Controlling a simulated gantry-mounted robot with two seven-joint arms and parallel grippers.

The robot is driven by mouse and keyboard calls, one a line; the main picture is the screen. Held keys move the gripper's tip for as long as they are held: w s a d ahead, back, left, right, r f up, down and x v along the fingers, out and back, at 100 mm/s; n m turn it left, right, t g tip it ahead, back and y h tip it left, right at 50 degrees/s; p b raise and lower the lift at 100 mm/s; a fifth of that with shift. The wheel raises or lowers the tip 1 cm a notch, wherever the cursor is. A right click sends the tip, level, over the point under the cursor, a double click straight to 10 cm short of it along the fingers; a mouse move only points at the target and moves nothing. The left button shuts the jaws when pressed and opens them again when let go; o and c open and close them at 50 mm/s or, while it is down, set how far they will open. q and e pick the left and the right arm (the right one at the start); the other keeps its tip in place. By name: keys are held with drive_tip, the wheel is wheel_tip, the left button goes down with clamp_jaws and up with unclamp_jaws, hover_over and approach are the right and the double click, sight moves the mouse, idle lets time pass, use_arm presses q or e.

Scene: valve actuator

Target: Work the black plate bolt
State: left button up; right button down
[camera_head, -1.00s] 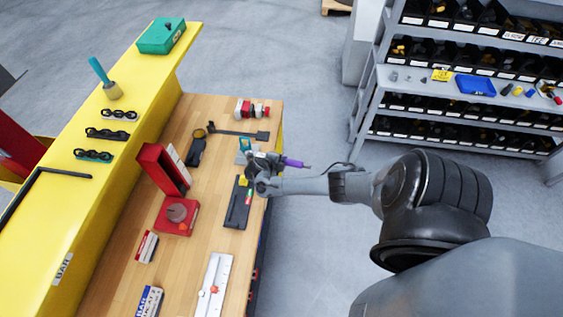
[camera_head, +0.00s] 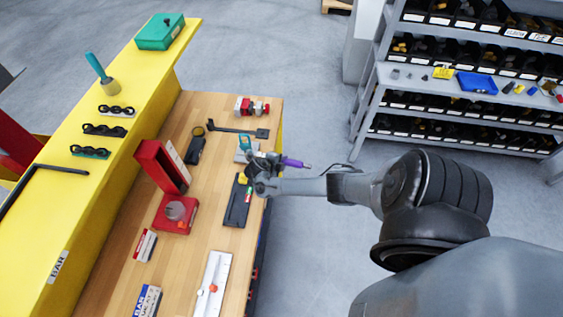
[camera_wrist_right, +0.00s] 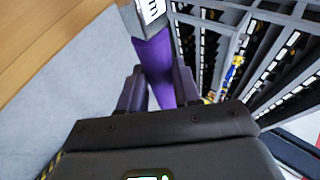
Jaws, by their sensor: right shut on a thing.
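A black plate (camera_head: 236,210) lies near the right edge of the wooden bench in the head view, with small yellow, green and red parts at its right side. Its bolt is too small to make out clearly. My right gripper (camera_head: 278,161) is just above and beyond this plate, at the bench's right edge. It is shut on a purple bar (camera_head: 294,162), apart from the plate. In the right wrist view the purple bar (camera_wrist_right: 153,65) runs up between my two fingers (camera_wrist_right: 156,84) to a white-labelled end. My left gripper is not in view.
A white plate with a red knob (camera_head: 212,285) lies nearer. A red box (camera_head: 158,165), a red base with a round grey part (camera_head: 175,214) and a red-and-grey part (camera_head: 252,106) stand on the bench. Shelves (camera_head: 470,90) stand at right across clear floor.

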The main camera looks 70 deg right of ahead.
drive_tip(key=shift+r, duration=0.1)
drive_tip(key=shift+w+a+m+g+y, duration=0.15)
drive_tip(key=shift+a+m+g+y, duration=0.15)
drive_tip(key=shift+a+m+g, duration=0.5)
drive_tip(key=shift+a+t+p, duration=0.2)
drive_tip(key=shift+t+p, duration=0.15)
drive_tip(key=shift+t, duration=0.05)
drive_tip(key=shift+r, duration=0.15)
